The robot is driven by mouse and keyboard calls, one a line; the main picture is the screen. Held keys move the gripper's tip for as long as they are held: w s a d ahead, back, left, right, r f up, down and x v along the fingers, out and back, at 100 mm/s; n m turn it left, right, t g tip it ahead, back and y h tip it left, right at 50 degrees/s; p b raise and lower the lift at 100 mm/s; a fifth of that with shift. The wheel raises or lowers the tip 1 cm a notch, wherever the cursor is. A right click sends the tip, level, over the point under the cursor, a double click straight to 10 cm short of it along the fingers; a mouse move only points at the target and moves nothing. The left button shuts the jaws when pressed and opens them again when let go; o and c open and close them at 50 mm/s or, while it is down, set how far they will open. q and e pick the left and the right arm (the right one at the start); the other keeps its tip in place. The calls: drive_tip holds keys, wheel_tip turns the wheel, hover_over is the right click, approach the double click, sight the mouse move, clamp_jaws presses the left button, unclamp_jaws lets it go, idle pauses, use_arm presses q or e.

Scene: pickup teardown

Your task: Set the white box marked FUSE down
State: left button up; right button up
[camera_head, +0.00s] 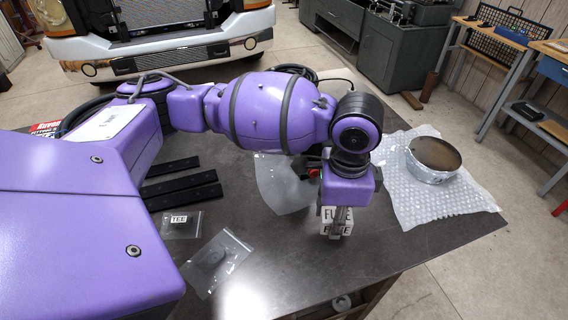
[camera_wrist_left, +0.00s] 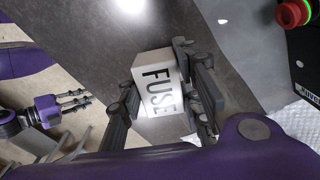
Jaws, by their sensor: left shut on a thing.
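The white box marked FUSE (camera_head: 345,229) is between the fingers of my left gripper (camera_head: 335,215), near the table's front edge. In the left wrist view the fingers of the left gripper (camera_wrist_left: 168,88) close on two sides of the box (camera_wrist_left: 158,80), and its FUSE lettering shows clearly. I cannot tell whether the box's underside touches the table. My right gripper (camera_wrist_left: 76,99) shows at the left of the left wrist view, away from the box, with its fingers apart and nothing between them.
The dark table (camera_head: 290,262) has bare room left of the box. Clear bags (camera_head: 217,262), one labelled TEE (camera_head: 180,223), and black bars (camera_head: 180,182) lie further left. At right, bubble wrap (camera_head: 415,205) bears a round metal part (camera_head: 433,158). A red button (camera_wrist_left: 293,14) is near.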

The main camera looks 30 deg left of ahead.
use_arm(q)
wheel_tip(320, 180, down, 3)
drive_tip(key=shift+s+r, duration=0.1)
drive_tip(key=shift+r, duration=0.05)
drive_tip(key=o, duration=1.2)
